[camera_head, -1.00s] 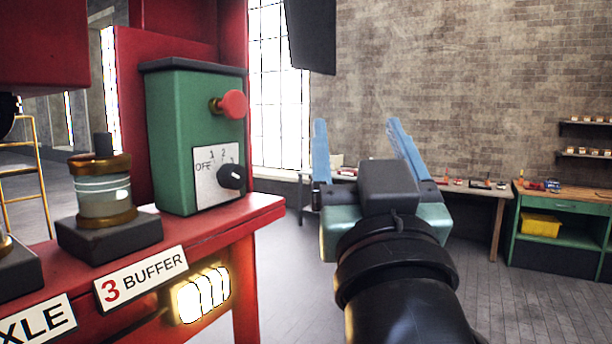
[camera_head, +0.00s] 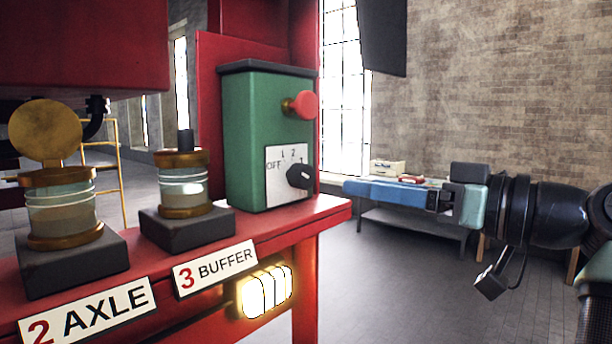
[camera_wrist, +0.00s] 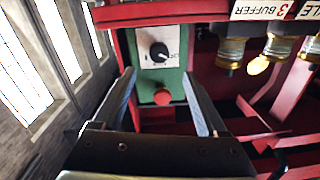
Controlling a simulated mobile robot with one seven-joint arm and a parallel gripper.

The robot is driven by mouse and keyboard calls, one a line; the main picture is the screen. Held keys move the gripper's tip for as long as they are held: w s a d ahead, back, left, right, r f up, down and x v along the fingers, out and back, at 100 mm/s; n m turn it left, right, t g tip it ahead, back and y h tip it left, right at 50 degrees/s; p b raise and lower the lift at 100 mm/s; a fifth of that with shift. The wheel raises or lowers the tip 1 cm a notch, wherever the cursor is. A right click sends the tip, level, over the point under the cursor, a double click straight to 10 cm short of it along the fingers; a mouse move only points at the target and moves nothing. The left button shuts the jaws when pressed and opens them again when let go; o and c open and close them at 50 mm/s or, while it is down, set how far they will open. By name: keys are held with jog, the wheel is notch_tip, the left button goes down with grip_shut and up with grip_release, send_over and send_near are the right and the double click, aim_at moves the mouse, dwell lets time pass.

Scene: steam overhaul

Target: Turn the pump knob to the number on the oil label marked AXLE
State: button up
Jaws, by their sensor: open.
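The AXLE label (camera_head: 88,312) on the red ledge bears a red 2. The green pump box (camera_head: 243,140) stands at the ledge's right end, with a white dial plate marked OFF, 1, 2 and a partly hidden number. The black pump knob (camera_head: 299,176) sits on this plate; its exact setting is unclear. My gripper (camera_head: 350,189) is open and empty, right of the box and pointing left towards it. In the wrist view, upside down, the knob (camera_wrist: 159,52) lies beyond and between my open fingers (camera_wrist: 159,80), apart from them.
A red button (camera_head: 302,104) sticks out above the knob. Glass oilers stand left of the box, behind the AXLE label and the BUFFER label (camera_head: 216,267), which bears a 3. A lit lamp (camera_head: 265,291) is under the ledge.

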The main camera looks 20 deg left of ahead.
aim_at(308, 178)
jog(key=p+x, duration=0.4)
jog(key=x, duration=0.7)
jog(key=shift+w+a, duration=0.2)
jog(key=shift+a, duration=0.2)
jog(key=shift+f, duration=0.1)
grip_shut()
